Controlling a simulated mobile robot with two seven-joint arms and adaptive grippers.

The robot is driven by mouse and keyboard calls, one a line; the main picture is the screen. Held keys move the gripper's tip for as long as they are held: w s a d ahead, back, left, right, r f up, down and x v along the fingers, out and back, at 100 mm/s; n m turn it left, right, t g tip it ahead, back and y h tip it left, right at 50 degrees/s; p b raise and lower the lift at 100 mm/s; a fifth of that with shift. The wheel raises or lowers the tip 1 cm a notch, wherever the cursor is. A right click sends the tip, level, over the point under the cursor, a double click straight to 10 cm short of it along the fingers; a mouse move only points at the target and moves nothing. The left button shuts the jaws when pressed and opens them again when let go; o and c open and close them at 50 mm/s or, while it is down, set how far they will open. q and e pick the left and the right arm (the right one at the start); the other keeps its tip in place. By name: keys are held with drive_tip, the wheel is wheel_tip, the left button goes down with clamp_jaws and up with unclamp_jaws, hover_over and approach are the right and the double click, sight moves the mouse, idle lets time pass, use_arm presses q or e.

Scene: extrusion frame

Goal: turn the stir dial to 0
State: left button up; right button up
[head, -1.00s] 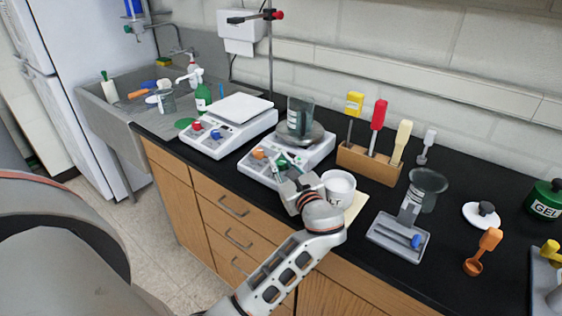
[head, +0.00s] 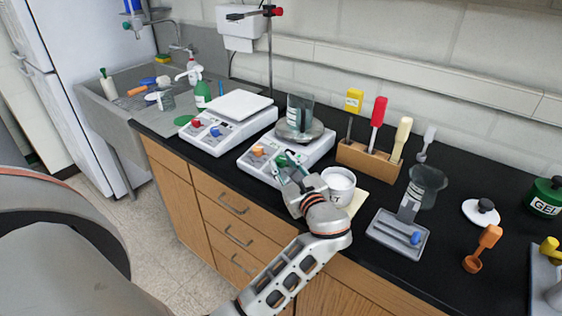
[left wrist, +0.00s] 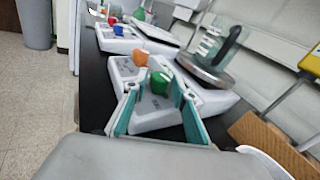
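A white stirrer hotplate (head: 318,150) stands on the black bench with a glass beaker (head: 300,112) on its round plate. Its sloped front carries an orange dial (head: 257,150) and a green dial (head: 282,160); I cannot read which is the stir dial. My left gripper (head: 284,169) is at the green dial's front. In the left wrist view, its teal fingers (left wrist: 158,96) are spread apart, with the green dial (left wrist: 160,83) between and just beyond their tips; contact is unclear. The orange dial (left wrist: 140,59) is to the left. My right gripper is not in view.
A second white device (head: 228,128) with red and blue dials stands to the left. A white tub (head: 338,187) is close right of my left gripper. A wooden tool rack (head: 368,164) and a grey tray (head: 398,233) are further right. The sink is far left.

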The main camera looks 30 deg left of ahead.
use_arm(q)
drive_tip(key=v, duration=0.6)
